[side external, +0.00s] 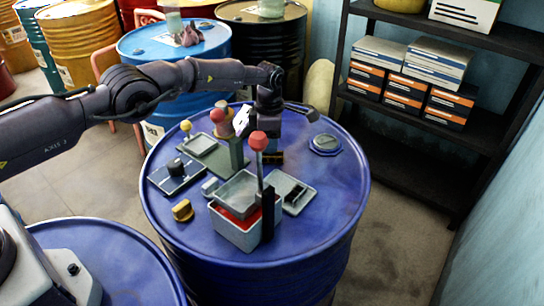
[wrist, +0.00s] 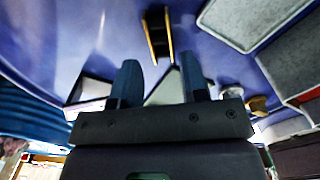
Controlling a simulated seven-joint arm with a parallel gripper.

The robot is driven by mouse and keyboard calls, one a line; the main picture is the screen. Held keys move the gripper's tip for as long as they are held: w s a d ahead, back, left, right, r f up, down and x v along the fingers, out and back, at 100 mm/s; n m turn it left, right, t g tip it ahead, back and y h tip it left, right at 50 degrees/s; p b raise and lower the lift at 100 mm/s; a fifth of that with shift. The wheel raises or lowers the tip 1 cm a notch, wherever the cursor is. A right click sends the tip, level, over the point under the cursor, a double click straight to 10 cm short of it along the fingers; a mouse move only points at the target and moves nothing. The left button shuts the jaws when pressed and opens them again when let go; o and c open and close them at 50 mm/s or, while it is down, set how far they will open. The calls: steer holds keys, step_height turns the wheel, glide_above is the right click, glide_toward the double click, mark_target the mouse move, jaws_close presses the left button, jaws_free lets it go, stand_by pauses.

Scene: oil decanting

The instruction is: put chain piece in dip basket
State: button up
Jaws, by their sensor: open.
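The dip basket (side external: 238,192) is a grey open box over a container with red inside, at the front of the blue drum top, beside a dark upright with a red ball on top. My gripper (side external: 268,158) is low over the drum top behind the basket. In the wrist view its two blue fingers (wrist: 160,78) are apart with nothing held between them. A small dark piece with gold edges (wrist: 158,36) lies beyond the fingertips; I cannot tell if it is the chain piece. A dark item (side external: 293,192) lies in a shallow grey tray right of the basket.
The blue drum top (side external: 325,185) carries a dark plate with a black knob (side external: 176,168), a small yellow block (side external: 183,210), a grey tray at the back left (side external: 200,143) and a round cap (side external: 325,143). Its right side is clear. Shelves with boxes (side external: 405,90) stand behind.

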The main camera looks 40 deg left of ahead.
mark_target(272, 157)
step_height(272, 157, down, 4)
steer(key=shift+s+f, duration=0.1)
steer(key=shift+f, duration=0.05)
jaws_close()
stand_by(0.3)
